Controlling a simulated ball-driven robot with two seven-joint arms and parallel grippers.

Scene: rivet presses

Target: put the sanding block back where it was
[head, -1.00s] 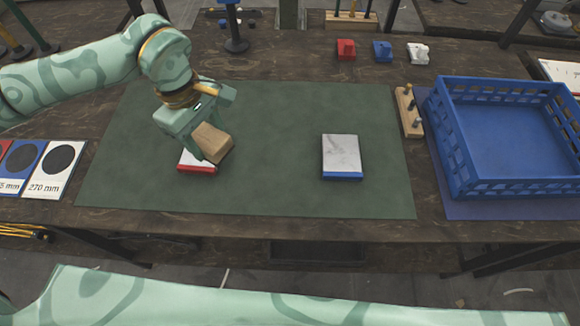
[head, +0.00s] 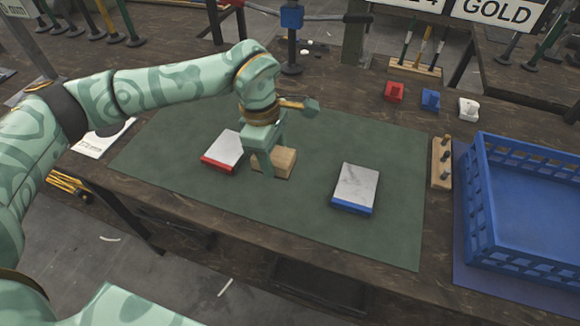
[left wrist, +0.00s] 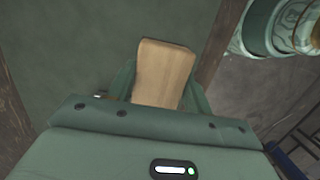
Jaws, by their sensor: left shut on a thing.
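The sanding block, a plain wooden block (head: 277,163), is held in my left gripper (head: 264,160), which is shut on it. In the left wrist view the block (left wrist: 163,75) sticks out between the fingers. In the head view it is just right of the white plate with a red edge (head: 224,148), over the green mat (head: 300,222). I cannot tell whether it touches the mat. A white plate with a blue edge (head: 355,187) lies further right on the mat. My right gripper is not in view.
A blue crate (head: 530,215) stands at the right, beside a wooden peg stand (head: 441,162). Red (head: 394,91), blue (head: 430,98) and white (head: 468,108) small parts sit behind the mat. The mat between the plates and at the front is bare.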

